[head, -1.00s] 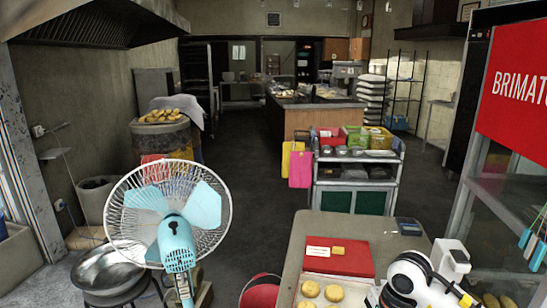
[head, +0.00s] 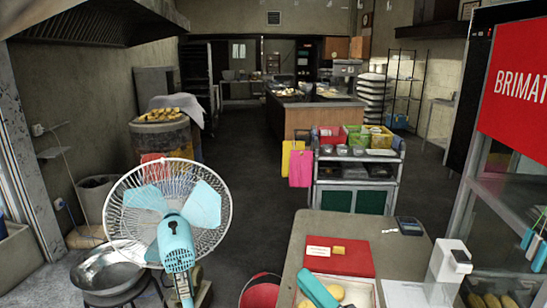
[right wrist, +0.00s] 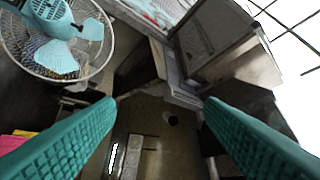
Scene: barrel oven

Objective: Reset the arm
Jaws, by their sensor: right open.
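My right gripper shows in the head view as a teal finger (head: 317,289) at the bottom edge, over a tray with buns on the front table. Most of the rest of this arm is out of the picture. In the right wrist view my right gripper (right wrist: 160,106) has its two teal ribbed fingers wide apart, with nothing between them. My left gripper is not in view.
A standing fan (head: 172,218) is at left, near a metal bowl (head: 108,271). The floor behind is open.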

